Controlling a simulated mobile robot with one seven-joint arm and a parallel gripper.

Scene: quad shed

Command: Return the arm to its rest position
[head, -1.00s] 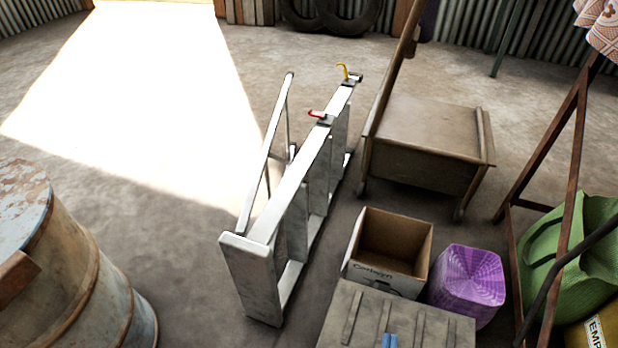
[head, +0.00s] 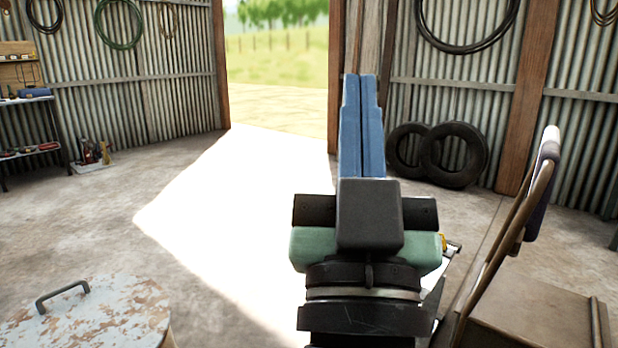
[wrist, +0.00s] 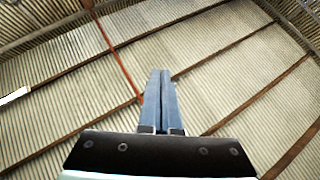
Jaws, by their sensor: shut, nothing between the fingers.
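My gripper (head: 362,85) stands raised in the middle of the head view, with its blue fingers pointing up. The fingers are together, with nothing between them. In the wrist view the gripper (wrist: 160,75) is also shut and points toward the corrugated roof (wrist: 220,60). My gripper and wrist hide part of the doorway edge and the floor behind them.
A rusty drum (head: 90,315) with a handled lid stands at the lower left. Tyres (head: 455,155) lean on the back wall. A shelf (head: 30,150) stands at the left. The sunlit floor (head: 230,210) toward the open doorway is clear.

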